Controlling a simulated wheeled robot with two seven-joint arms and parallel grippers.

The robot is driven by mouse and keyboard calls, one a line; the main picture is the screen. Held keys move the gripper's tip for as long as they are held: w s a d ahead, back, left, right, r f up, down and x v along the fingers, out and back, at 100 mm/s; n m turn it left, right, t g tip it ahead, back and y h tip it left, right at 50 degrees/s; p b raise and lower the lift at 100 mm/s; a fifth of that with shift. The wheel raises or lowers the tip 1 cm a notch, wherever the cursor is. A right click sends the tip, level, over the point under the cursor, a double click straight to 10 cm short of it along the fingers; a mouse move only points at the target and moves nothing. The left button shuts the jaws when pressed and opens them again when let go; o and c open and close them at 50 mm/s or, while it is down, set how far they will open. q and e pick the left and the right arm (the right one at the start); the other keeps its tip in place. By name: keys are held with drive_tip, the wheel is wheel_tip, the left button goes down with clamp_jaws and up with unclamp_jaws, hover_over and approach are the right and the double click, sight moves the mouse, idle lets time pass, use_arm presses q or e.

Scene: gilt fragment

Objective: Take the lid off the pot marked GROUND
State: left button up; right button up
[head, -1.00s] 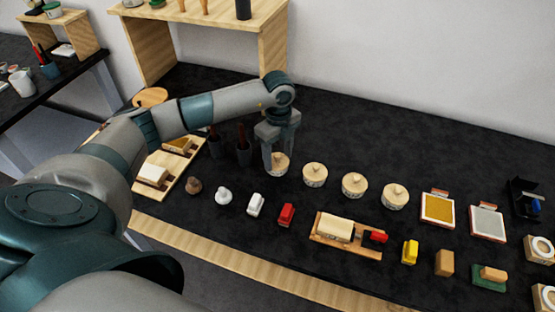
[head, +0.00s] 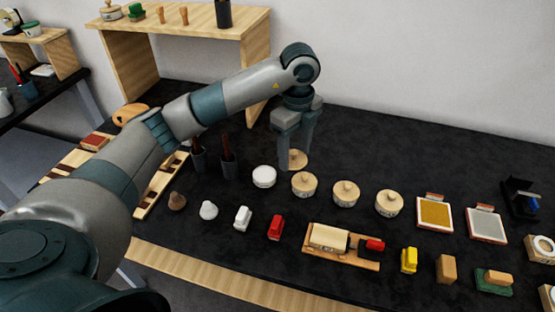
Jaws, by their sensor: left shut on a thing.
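My left gripper (head: 294,154) is shut on a round wooden lid (head: 298,161) with a small knob. It holds the lid behind and to the right of a small white pot (head: 264,178). This pot has no wooden lid on it. To its right, several similar pots stand in a row, each with a wooden lid on: one (head: 304,184), a second (head: 346,194) and a third (head: 389,204). The marks on the pots are too small to read. My right gripper is not in view.
Dark holders with brushes (head: 229,160) stand left of the pots. Small coloured blocks, such as a red one (head: 276,227), line the front. A wooden shelf (head: 180,28) stands behind. The black tabletop (head: 400,145) behind the pots is clear.

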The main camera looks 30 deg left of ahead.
sight(305, 163)
use_arm(q)
drive_tip(key=shift+w+d+r+b, duration=0.1)
drive_tip(key=shift+d+r, duration=0.2)
drive_tip(key=shift+d, duration=0.2)
drive_tip(key=shift+s+d+r+b, duration=0.1)
drive_tip(key=shift+d+r, duration=0.15)
drive_tip(key=shift+d, duration=0.2)
drive_tip(key=shift+w+d+r+b, duration=0.1)
drive_tip(key=shift+d+r, duration=0.2)
drive_tip(key=shift+d, duration=0.2)
drive_tip(key=shift+d, duration=0.1)
